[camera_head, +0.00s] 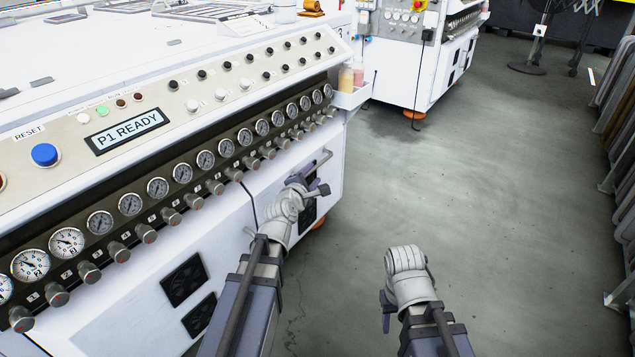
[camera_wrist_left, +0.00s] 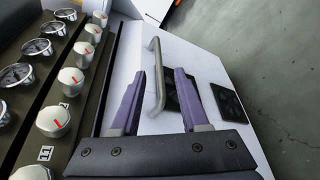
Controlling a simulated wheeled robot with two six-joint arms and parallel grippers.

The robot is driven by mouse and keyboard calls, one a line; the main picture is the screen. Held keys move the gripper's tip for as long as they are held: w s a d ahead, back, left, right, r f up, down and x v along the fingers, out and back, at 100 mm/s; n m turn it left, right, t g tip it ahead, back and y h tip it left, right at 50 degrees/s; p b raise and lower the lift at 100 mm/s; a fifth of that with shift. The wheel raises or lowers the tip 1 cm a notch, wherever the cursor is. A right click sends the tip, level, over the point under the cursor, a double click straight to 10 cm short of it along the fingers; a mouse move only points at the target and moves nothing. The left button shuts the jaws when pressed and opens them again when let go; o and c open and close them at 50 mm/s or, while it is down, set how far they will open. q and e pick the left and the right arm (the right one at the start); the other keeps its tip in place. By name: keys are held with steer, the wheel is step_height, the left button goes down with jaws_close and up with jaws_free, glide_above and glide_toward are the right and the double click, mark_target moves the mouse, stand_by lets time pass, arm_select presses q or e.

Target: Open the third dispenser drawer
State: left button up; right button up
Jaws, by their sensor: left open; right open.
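A grey bar handle (camera_head: 320,160) sits on the white front of the machine, near its right end, below the row of gauges. It also shows in the left wrist view (camera_wrist_left: 158,75). The panel behind it looks closed; no number shows on it, so I cannot tell whether it is the third drawer. My left gripper (camera_head: 313,188) is at the handle. In the wrist view its two purple fingers (camera_wrist_left: 155,85) are open, with the bar between them in the picture; I see no clear contact. My right gripper (camera_head: 386,312) is low over the floor, mostly hidden behind its wrist, apart from the machine.
A row of knobs (camera_head: 147,233) and gauges (camera_head: 158,187) juts along the machine front beside my left arm. Black vent grilles (camera_head: 183,281) lie below. Small bottles (camera_head: 346,77) stand in a side holder. A second white machine (camera_head: 408,70) stands behind.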

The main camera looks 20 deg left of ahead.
mark_target(316, 168)
arm_select(q)
steer(key=shift+a+f+n, duration=0.15)
steer(key=shift+a+n, duration=0.15)
steer(key=shift+w, duration=0.15)
steer(key=b+x, duration=0.1)
steer(key=x, duration=0.6)
steer(key=shift+w+a+b, duration=0.1)
steer(key=shift+w+b, duration=0.25)
steer(key=shift+b, duration=0.05)
jaws_close()
stand_by(1.0)
